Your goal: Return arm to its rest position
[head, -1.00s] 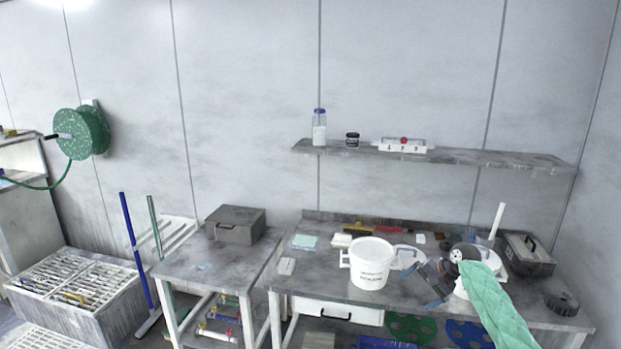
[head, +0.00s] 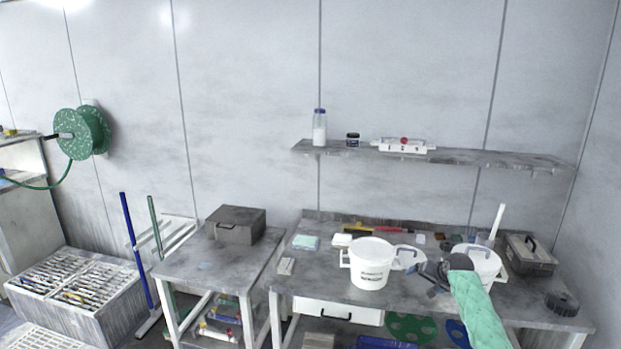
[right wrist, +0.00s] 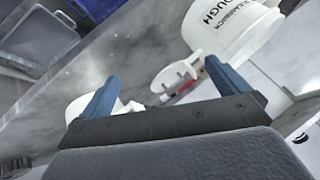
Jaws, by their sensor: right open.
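The left white bucket (head: 371,268) is left of the gripper. A white labelled bucket (right wrist: 232,30) shows at the upper right of the wrist view. My left gripper is not in view.
The workbench (head: 330,272) also bears a grey toolbox (head: 530,255) and a dark round part (head: 562,303). A wall shelf (head: 470,157) hangs above. A side table (head: 185,268) with a grey case (head: 236,225) stands left. The bench front left has bare room.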

